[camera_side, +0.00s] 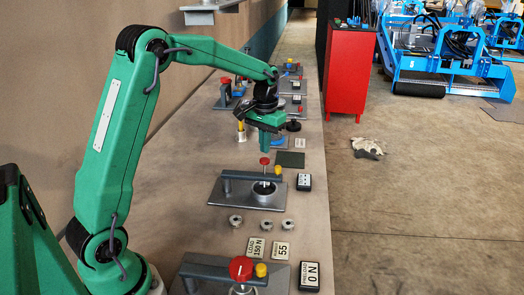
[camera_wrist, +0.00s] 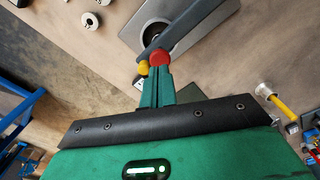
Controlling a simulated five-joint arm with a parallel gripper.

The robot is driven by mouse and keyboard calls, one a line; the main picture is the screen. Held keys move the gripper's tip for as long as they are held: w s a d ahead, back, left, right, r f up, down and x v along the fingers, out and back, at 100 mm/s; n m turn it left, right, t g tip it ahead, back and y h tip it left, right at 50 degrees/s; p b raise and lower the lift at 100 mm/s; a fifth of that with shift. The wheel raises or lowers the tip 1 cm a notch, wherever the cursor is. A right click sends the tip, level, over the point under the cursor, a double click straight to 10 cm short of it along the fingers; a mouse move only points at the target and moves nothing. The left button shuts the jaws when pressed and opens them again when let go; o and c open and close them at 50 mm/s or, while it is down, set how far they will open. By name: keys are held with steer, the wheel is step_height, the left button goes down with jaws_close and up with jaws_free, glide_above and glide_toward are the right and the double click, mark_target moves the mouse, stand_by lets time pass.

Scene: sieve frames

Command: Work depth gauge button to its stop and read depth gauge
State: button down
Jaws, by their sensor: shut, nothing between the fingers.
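A gauge stands mid-bench in the side view: a dark grey bridge (camera_side: 238,175) over a metal plate (camera_side: 217,193), with a red knob (camera_side: 265,160) on a thin stem above a ring (camera_side: 264,196). A yellow button (camera_side: 278,171) sits at the bridge's right end. A small display (camera_side: 304,182) stands to the right, its reading too small to make out. My gripper (camera_side: 265,152) is shut and empty, pointing down just above or behind the red knob; I cannot tell whether they touch. The wrist view shows my fingertips (camera_wrist: 157,70) beside the red knob (camera_wrist: 159,57) and yellow button (camera_wrist: 143,67).
Nearer is another bridge (camera_side: 218,266) with a large red knob (camera_side: 241,268) and a "0 N" display (camera_side: 309,276). Tags "LOAD 150 N" (camera_side: 256,247) and "55" (camera_side: 281,250) and several small metal discs (camera_side: 236,221) lie between. More fixtures stand behind; bare bench lies left.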

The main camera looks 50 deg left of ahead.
mark_target(265, 159)
steer(key=shift+f, duration=0.25)
steer(key=shift+f, duration=0.35)
steer(key=shift+f, duration=0.35)
steer(key=shift+f, duration=0.35)
steer(key=shift+f, duration=0.8)
stand_by(0.3)
steer(key=shift+f, duration=0.45)
stand_by(0.3)
steer(key=shift+f, duration=0.35)
